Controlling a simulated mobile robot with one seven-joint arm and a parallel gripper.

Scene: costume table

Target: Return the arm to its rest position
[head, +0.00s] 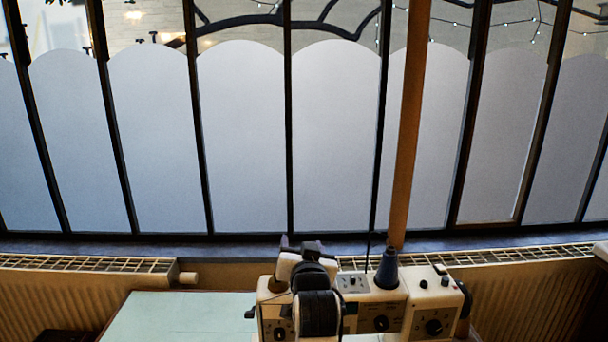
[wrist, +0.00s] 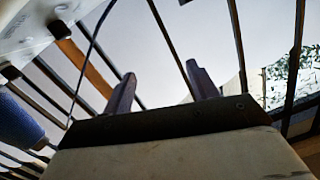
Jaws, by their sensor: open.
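My gripper (head: 301,246) shows at the bottom centre of the head view, at the end of my white and black arm, in front of the sewing machine. In the wrist view my gripper (wrist: 161,69) has its two grey fingers well apart with nothing between them. The fingers point toward the window panes. Most of my arm is below the frame or hidden behind its own black joint.
A cream sewing machine (head: 433,300) with a dark thread cone (head: 387,268) stands close to my arm; part of the cone (wrist: 16,122) shows in the wrist view. A pale green tabletop (head: 180,318) is clear at left. Radiators and a barred window (head: 240,140) stand behind.

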